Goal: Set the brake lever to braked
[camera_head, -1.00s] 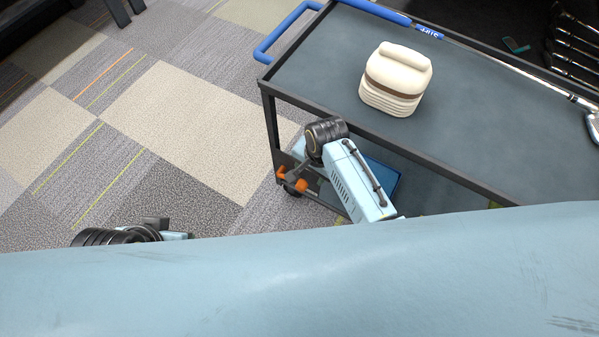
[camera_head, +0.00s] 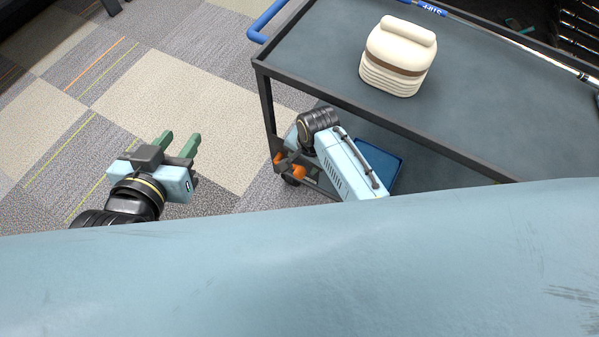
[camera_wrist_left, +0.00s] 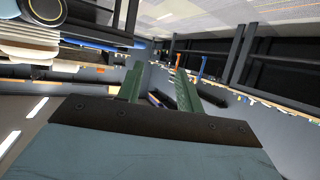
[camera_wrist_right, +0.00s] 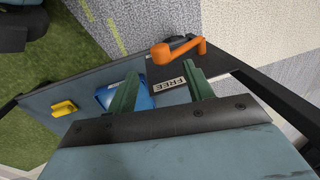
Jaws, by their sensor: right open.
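The orange brake lever (camera_wrist_right: 180,50) is at the cart's corner, just beyond the fingertips of my right gripper (camera_wrist_right: 160,70) in the right wrist view. A white FREE label (camera_wrist_right: 168,86) shows between those fingers, on a dark plate near the lever. My right gripper is open, its fingers apart and empty; I see no contact with the lever. In the head view, orange parts (camera_head: 296,170) show low at the cart's left end, beside my right wrist, which hides the right fingers. My left gripper (camera_head: 181,142) is open and empty over the carpet, away from the cart.
The grey cart (camera_head: 470,110) has a blue push handle (camera_head: 265,22) at its left end. A cream ribbed bag-like object (camera_head: 397,55) stands on its top. A blue box (camera_head: 380,163) lies on the lower shelf. Open carpet (camera_head: 150,85) lies left of the cart.

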